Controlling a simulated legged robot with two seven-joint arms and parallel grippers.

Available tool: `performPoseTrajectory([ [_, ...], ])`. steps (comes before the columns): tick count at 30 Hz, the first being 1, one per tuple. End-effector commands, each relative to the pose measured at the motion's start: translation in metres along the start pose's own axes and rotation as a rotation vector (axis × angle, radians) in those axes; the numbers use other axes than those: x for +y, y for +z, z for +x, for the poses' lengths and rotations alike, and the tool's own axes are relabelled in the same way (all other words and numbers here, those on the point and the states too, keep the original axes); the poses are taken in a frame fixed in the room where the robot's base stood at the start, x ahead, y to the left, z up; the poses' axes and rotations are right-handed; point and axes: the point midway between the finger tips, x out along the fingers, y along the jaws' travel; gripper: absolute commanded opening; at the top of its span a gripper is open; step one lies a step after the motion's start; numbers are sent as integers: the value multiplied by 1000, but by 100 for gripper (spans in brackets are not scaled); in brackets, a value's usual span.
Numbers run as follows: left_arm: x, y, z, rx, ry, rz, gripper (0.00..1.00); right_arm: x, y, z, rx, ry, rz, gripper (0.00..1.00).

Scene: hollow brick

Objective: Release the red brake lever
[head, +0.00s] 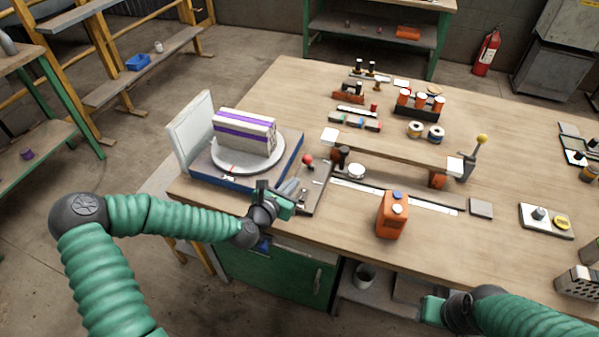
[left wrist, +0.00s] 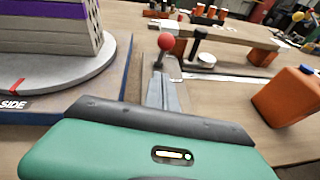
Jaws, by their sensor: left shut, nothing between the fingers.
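The red brake lever shows as a red ball knob (head: 308,159) on a short stem, beside the blue-edged base of the turntable. The same red knob (left wrist: 166,42) stands just beyond my left fingertips in the left wrist view. My left gripper (head: 297,186) is shut and empty, with its grey fingers pointing toward the lever from the near side. The fingers hide the foot of the lever in the wrist view, and I cannot tell whether they touch it. My right gripper (head: 432,310) is low at the table's front edge, and its fingers are not clear.
A pale brick with purple bands (head: 244,132) sits on the round grey turntable (head: 228,160), left of the lever. A dark post (head: 342,155) and a raised wooden beam (head: 400,150) stand to the right. An orange canister (head: 391,217) stands nearer the front edge.

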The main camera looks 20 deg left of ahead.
Motion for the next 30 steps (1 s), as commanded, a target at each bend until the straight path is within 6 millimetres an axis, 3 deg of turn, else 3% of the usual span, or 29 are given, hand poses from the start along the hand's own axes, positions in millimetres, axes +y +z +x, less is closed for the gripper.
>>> performPoseTrajectory([
  [3,0,12,19,-2,0,3,0,0,-1,-3,0,0,0,36],
  [9,0,27,34,0,1,1,0,0,-1,-5,0,0,0,36],
  [23,0,30,36,5,0,-1,0,0,-2,-8,0,0,0,36],
  [30,1,45,37,64,-8,-8,0,0,-9,-37,0,0,0,36],
])
